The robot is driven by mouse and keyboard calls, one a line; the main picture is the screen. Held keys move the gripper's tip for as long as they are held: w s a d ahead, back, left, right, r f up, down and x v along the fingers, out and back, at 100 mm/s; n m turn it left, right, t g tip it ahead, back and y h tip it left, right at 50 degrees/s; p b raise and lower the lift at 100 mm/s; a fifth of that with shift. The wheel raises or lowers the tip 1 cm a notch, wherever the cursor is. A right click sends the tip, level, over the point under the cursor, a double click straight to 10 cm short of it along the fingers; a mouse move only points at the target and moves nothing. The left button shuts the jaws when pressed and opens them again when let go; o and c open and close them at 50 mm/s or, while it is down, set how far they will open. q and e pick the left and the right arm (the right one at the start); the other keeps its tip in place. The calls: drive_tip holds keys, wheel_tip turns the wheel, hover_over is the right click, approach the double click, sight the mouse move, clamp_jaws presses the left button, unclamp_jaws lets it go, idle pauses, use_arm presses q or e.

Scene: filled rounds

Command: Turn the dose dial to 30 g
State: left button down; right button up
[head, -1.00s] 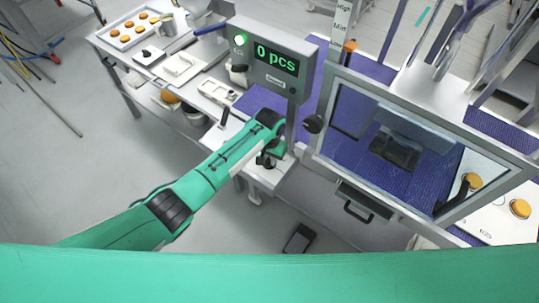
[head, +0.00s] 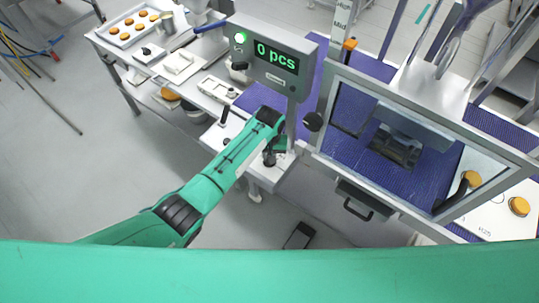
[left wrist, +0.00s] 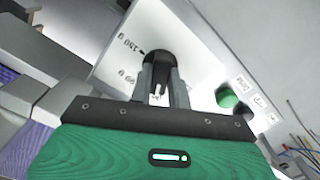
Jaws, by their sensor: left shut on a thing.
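The dose dial (left wrist: 159,60) is a black round knob on a pale panel (left wrist: 185,35). In the left wrist view my left gripper (left wrist: 161,90) has its two grey fingers shut on the dial, one on each side. The printed marks "150 g" and what looks like "60 g" show left of the dial. I cannot make out a 30 g mark or where the dial points. In the head view my left gripper (head: 274,150) is low beside the display post and mostly hides the dial. My right gripper is not in view.
A display box (head: 275,58) reading "0 pcs" with a lit green lamp stands above my left gripper. A framed clear guard (head: 322,110) is to the right. A green button (left wrist: 227,97) sits on the panel near the dial. A tray of orange rounds (head: 122,38) is at the back left.

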use_arm(q)
drive_tip(key=shift+w+r, duration=0.1)
drive_tip(key=c, duration=1.3)
unclamp_jaws()
wheel_tip(320, 180, up, 14)
drive_tip(key=b, duration=0.4)
drive_tip(key=shift+f, duration=0.2)
